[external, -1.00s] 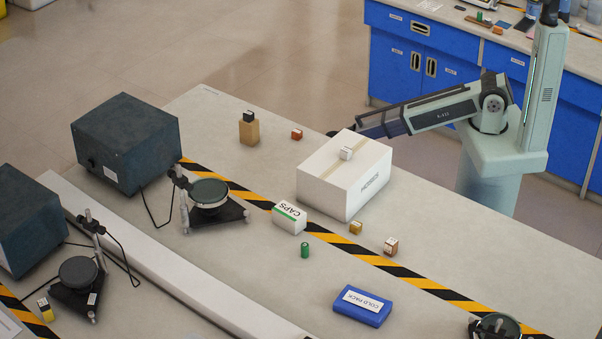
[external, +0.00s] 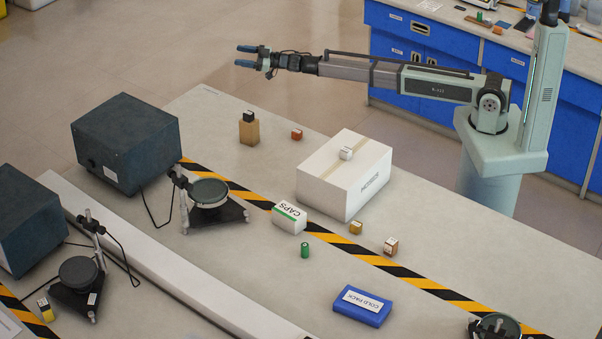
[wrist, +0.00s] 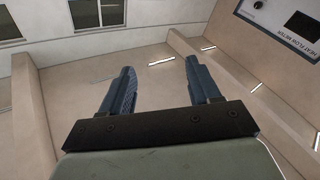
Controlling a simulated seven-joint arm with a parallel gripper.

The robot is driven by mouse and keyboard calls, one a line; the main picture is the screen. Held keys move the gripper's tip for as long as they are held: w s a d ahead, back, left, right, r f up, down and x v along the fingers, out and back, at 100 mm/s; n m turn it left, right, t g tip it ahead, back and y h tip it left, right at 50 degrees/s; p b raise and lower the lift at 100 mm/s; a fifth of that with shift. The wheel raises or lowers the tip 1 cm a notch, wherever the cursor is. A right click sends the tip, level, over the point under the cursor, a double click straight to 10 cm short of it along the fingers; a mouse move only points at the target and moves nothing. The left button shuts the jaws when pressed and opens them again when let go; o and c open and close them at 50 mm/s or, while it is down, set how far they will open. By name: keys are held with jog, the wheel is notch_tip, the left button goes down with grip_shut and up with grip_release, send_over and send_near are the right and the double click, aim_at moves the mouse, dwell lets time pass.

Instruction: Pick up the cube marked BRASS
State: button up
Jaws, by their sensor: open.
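Several small cubes with labels stand on the bench, but their lettering is too small to read, so I cannot confirm which is BRASS. A gold-yellow cube (external: 356,227) sits in front of the white box, near the striped tape. A brown cube (external: 391,246) is right of it. An orange-red cube (external: 296,134) is behind the box's left side, a grey cube (external: 346,153) is on the box, and a black cube (external: 249,116) is on a wooden block. My gripper (external: 245,56) is open and empty, raised beyond the far bench edge; its fingers also show in the wrist view (wrist: 160,70).
The large white box (external: 340,185) stands between my arm and the gold cube. The wooden block (external: 249,132) stands upright at the back left.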

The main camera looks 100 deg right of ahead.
notch_tip(320, 180, up, 8)
jog(key=w+a+n+y, duration=0.2)
jog(key=n+y, duration=0.1)
jog(key=w+a+r+m+h, duration=0.1)
jog(key=w+a+m+h, duration=0.35)
jog(key=a+m, duration=0.4)
jog(key=a+f+m+g+y, duration=0.1)
jog(key=a+f+m+g, duration=0.25)
jog(key=a, duration=1.25)
jog(key=a+f+m+g, duration=0.3)
jog(key=a+m+g, duration=0.1)
jog(key=a, duration=1.2)
jog(key=s+a+f+m+g+y, duration=0.1)
jog(key=s+a, duration=0.2)
jog(key=a, duration=0.4)
jog(key=s+a+f+m+g+y, duration=0.1)
jog(key=s+a+f+g+y, duration=0.15)
jog(key=a, duration=0.45)
jog(key=n+g, duration=0.3)
jog(key=g, duration=0.6)
send_over(359, 225)
jog(key=shift+h, duration=0.3)
jog(key=shift+f, duration=6.95)
jog(key=shift+c, duration=0.4)
